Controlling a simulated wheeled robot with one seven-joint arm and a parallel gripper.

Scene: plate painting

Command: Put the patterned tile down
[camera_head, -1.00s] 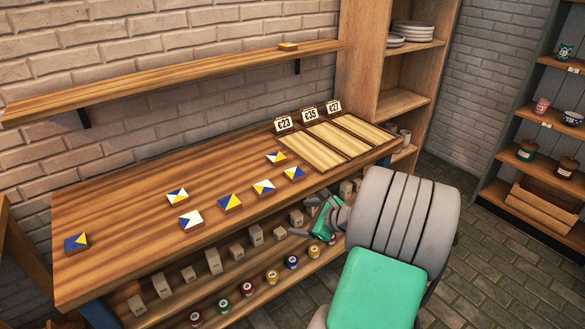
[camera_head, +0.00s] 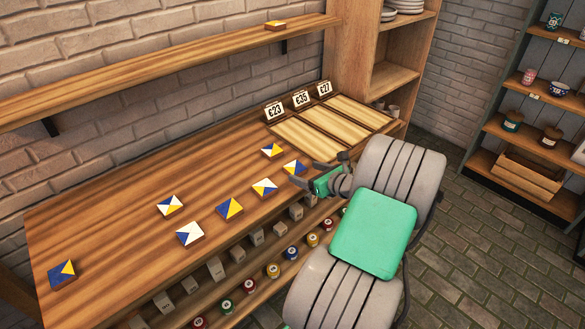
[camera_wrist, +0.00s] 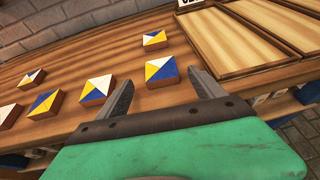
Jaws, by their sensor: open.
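Several square tiles patterned in blue, yellow and white lie flat and apart on the wooden table. The nearest tile to my gripper (camera_head: 308,174) is the blue, yellow and white one (camera_head: 293,168) by the table's front edge. In the wrist view this tile (camera_wrist: 161,70) shows between and just beyond the fingertips (camera_wrist: 161,76). My gripper is open and holds nothing. A yellow-and-blue tile (camera_head: 272,150) lies behind it, and a white, yellow and blue tile (camera_head: 264,187) lies to its left. Another tile (camera_head: 275,25) lies on the wall shelf.
Three pale wooden panels (camera_head: 346,112) with price cards (camera_head: 300,99) occupy the table's right end. Blocks and paint pots (camera_head: 273,271) stand on a lower shelf under the front edge. The table's back left (camera_head: 110,180) is clear.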

